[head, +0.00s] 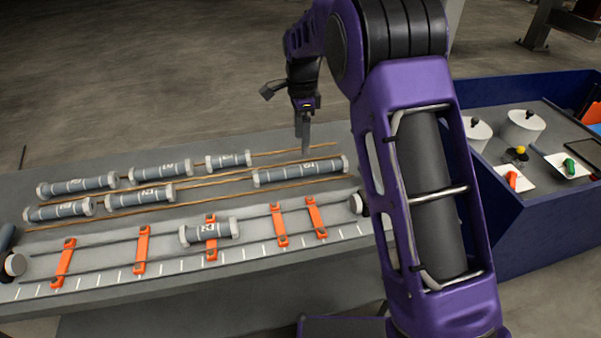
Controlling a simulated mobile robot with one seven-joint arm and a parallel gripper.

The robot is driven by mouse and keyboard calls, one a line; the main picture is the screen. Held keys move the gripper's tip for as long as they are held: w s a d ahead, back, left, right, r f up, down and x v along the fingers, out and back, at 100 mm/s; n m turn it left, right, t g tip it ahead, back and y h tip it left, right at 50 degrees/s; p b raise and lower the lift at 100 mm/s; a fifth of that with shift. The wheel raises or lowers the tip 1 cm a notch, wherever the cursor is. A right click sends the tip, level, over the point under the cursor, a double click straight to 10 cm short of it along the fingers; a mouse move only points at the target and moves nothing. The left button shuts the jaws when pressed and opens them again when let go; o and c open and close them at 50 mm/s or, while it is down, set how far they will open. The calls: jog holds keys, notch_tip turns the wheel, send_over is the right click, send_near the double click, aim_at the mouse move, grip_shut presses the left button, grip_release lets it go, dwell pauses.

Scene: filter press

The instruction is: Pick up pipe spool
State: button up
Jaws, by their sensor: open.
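Several grey pipe spools with pale flanged ends lie on the grey bench. A long spool (299,171) lies at the right of the brown rods. A short spool (228,160), a mid-length one (160,171) and a longer one (77,186) form the back row. Two more (139,197) (59,210) lie in front at the left. One short spool (209,231) rests on the front rails across an orange bracket. My gripper (305,148) points down, open and empty, above or behind the long right spool; its exact height is unclear.
Orange brackets (141,250) cross the dark front rails, beside a white-marked scale. Round end pieces (356,203) (14,265) stand at both rail ends. A blue-walled station (540,225) at the right holds small coloured parts. My arm hides the bench's right end.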

aim_at(301, 167)
notch_tip(301, 167, down, 10)
jog(key=shift+w+a+f+b, duration=0.1)
jog(key=shift+a+b, duration=0.05)
jog(key=shift+b, duration=0.4)
grip_shut()
